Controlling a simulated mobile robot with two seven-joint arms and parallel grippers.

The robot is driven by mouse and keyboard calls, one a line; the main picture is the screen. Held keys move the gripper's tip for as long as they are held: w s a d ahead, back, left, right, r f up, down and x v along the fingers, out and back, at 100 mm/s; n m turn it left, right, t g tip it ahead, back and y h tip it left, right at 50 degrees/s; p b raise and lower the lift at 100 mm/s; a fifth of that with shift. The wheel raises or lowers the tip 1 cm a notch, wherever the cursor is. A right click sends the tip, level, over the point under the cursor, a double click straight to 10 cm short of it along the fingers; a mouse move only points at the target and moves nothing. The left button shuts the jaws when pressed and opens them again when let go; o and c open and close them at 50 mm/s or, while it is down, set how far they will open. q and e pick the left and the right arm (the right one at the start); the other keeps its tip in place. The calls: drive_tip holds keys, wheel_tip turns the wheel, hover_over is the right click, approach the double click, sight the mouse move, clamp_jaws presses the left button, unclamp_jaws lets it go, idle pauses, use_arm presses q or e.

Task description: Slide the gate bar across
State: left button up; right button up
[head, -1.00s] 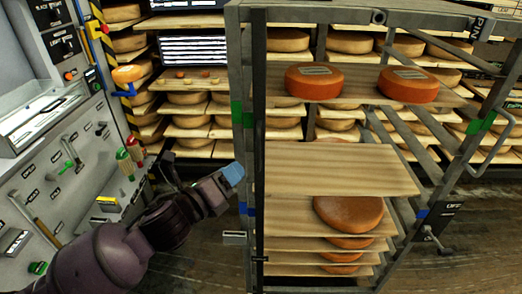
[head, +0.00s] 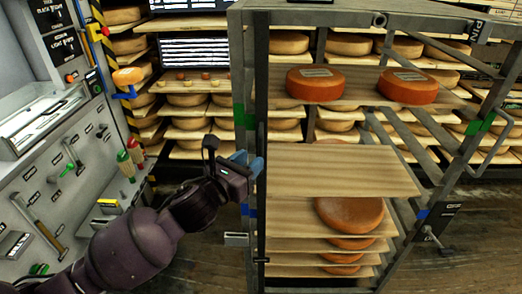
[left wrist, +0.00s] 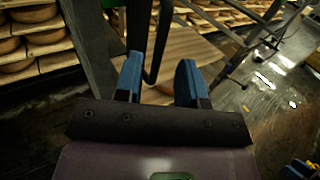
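The gate bar (head: 259,110) appears as a thin, dark upright along the front left of the metal rack. In the left wrist view a dark bar (left wrist: 161,40) comes down between the fingers; its lower part is hard to make out. My left gripper (head: 247,163) is at the rack's left front, at about the height of the empty board. Its two blue fingers are apart, and in the left wrist view (left wrist: 158,80) they stand either side of the dark bar. No firm grip shows. My right gripper is not in view.
The rack (head: 240,60) holds boards with orange cheese wheels (head: 315,84). An empty board (head: 335,170) sticks out towards me at mid height. A grey tool panel (head: 60,190) stands at the left. Wooden floor (head: 480,230) is clear at the right.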

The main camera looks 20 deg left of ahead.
sight(261, 151)
use_arm(q)
drive_tip(key=shift+x, duration=2.55)
clamp_jaws()
